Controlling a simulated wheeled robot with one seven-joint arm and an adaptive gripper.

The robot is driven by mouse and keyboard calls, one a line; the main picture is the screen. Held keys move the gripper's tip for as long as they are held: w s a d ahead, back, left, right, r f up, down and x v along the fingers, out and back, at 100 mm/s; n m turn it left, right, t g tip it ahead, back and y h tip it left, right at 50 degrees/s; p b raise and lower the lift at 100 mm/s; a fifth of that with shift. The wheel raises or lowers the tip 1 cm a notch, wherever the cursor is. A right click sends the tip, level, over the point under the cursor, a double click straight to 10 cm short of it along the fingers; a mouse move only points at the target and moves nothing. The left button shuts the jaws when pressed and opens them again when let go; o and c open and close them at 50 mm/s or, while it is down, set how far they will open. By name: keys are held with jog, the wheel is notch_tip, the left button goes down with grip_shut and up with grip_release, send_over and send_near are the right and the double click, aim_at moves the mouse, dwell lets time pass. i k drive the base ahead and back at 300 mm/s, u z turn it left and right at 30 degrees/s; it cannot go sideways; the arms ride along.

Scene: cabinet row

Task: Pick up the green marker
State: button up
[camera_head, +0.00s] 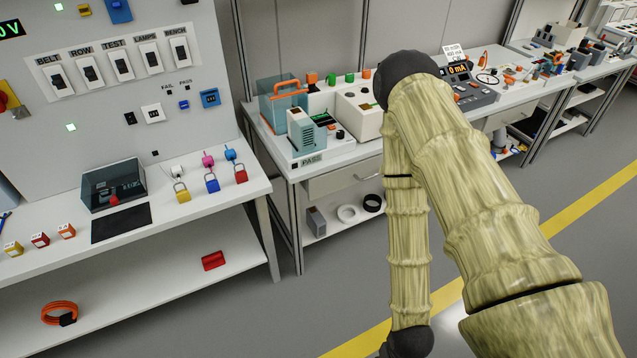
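I cannot make out a thing that is clearly a green marker. A small green object (350,78) stands in a row with orange and dark ones at the back of the middle bench; it is too small to tell what it is. My arm reaches in from the lower right, bends at a dark joint at the top and hangs down to another dark joint at the bottom edge. My gripper is not in view. The arm hides part of the middle bench and its shelf.
The left bench (190,223) holds coloured padlocks (212,183), a dark mat (121,224) and a clear-covered box (113,187). The middle bench holds a teal case (306,132) and a cream box (357,113). Grey floor (320,275) lies open in front, with a yellow line (590,203).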

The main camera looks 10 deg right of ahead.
aim_at(349, 77)
jog(key=u, duration=0.15)
jog(key=i, duration=0.95)
jog(key=z, duration=1.3)
jog(key=i, duration=1.3)
jog(key=u, duration=0.75)
